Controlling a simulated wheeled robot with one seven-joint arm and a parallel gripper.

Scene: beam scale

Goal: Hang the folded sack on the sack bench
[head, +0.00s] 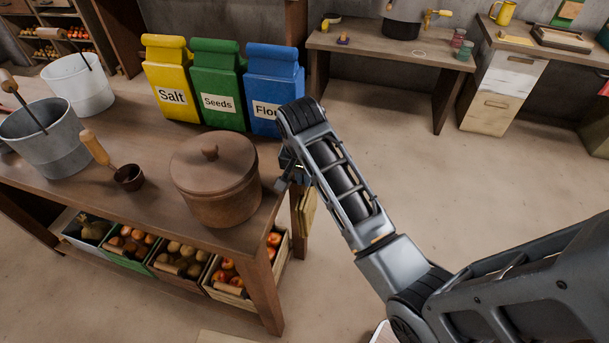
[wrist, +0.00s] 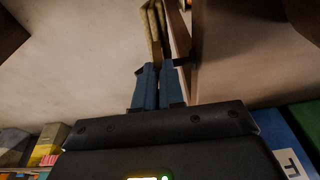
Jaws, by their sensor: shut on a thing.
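The folded sack (head: 308,212) is a flat tan piece that hangs upright at the right end of the near wooden bench (head: 120,200). My gripper (head: 293,180) is at that end, just above the sack and mostly hidden behind my wrist. In the wrist view, the blue fingers of my gripper (wrist: 155,85) are shut on the sack (wrist: 152,32), seen as a thin tan strip beyond the fingertips. The sack is close beside the bench's wooden end (wrist: 182,35). A small dark peg-like part (wrist: 184,62) shows beside the fingers. I cannot tell whether the sack is on it.
On the bench stand yellow Salt (head: 170,80), green Seeds (head: 217,85) and blue Flour (head: 273,80) bags, a brown lidded pot (head: 215,185) and metal buckets (head: 42,135). Crates of produce (head: 170,255) sit below. The floor right of the bench is clear.

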